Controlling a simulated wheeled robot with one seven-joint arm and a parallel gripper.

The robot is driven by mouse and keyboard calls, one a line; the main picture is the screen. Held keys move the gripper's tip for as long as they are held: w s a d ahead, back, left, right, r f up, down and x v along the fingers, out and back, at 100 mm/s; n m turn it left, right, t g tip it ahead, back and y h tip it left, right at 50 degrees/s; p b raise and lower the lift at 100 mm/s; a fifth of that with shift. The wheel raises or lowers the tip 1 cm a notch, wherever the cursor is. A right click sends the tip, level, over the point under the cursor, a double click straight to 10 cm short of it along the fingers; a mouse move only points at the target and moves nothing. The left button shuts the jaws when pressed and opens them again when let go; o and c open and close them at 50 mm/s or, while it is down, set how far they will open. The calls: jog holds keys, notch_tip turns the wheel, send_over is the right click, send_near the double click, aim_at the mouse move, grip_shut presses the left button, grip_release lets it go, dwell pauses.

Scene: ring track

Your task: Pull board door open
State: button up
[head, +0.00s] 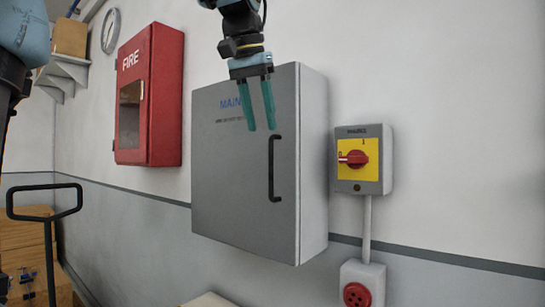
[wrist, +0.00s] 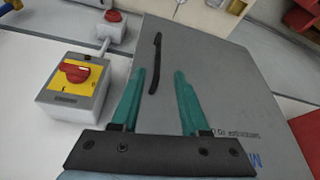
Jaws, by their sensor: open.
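The board is a grey wall cabinet (head: 230,180) with "MAIN" lettering, and its door is shut. A black vertical bar handle (head: 272,168) is on the door's right side. My gripper (head: 260,112) is open and empty, in front of the door, above and slightly left of the handle in the head view. In the wrist view the grey door (wrist: 215,85) fills the middle. The handle (wrist: 155,62) lies beyond the fingertips there, nearer the left finger. My gripper (wrist: 167,72) shows two teal fingers spread apart. I see no contact with the handle.
A switch box (head: 362,160) with a red knob on yellow is on the wall right of the cabinet. A red fire cabinet (head: 150,95) hangs to the left. A pallet-truck handle (head: 45,205) stands at far left.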

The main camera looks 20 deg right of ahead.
aim_at(270, 154)
jog(key=x, duration=0.6)
jog(key=p+x, duration=0.1)
jog(key=x, duration=0.3)
jog(key=shift+d, duration=0.3)
grip_shut()
jog(key=shift+r, duration=0.1)
dwell(1.0)
